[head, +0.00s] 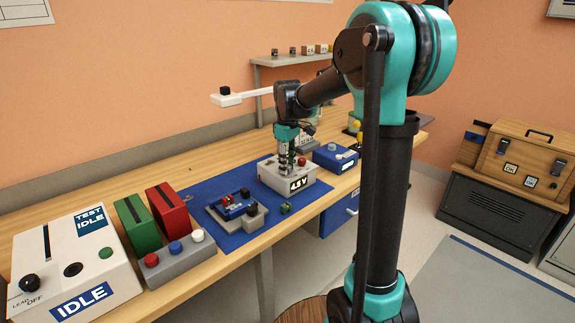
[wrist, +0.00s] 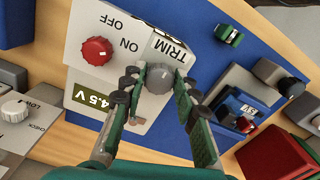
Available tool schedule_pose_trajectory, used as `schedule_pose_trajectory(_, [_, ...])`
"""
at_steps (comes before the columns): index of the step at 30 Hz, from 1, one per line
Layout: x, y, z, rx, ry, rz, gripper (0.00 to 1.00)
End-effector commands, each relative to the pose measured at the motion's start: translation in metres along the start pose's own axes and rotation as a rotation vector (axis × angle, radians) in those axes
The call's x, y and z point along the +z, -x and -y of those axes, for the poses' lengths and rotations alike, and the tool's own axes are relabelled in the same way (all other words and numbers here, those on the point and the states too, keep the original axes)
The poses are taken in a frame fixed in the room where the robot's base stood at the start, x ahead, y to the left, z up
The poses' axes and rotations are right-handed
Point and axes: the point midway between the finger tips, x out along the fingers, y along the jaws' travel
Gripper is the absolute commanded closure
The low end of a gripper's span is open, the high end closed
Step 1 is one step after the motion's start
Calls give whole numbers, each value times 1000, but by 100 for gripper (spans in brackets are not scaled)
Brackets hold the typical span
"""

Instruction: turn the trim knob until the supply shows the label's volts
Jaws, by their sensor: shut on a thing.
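The supply is a pale box (head: 270,178) on the blue mat, also in the wrist view (wrist: 85,20). In the wrist view its top has a red knob (wrist: 97,50) by ON and OFF, and a grey trim knob (wrist: 160,78) by TRIM. A dark olive panel (wrist: 92,97) on it reads 4.5 V. The head view shows a bold volts sign (head: 299,183) on its front; its middle digit is hard to read. My gripper (wrist: 158,88) is shut on the trim knob from above, a finger on each side; it also shows in the head view (head: 287,168).
On the mat (head: 233,240) are a grey module (head: 250,222) with blue and red parts, and a small green part (head: 285,208). A blue box (head: 335,158) stands right of the supply. The white test box (head: 75,262), reading IDLE, and green and red blocks stand left.

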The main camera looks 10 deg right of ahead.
Motion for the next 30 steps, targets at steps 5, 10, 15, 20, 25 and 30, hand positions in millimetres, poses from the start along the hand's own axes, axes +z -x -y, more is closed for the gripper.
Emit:
schedule_pose_trajectory(5, [0,0,0,0,-23,0,99])
schedule_pose_trajectory(10, [0,0,0,0,-97,0,99])
schedule_pose_trajectory(15, [0,0,1,0,-218,0,99])
schedule_pose_trajectory(20, [0,0,1,0,-349,0,99])
schedule_pose_trajectory(25, [0,0,2,0,-478,0,99])
schedule_pose_trajectory(30, [-1,0,2,0,-581,0,99])
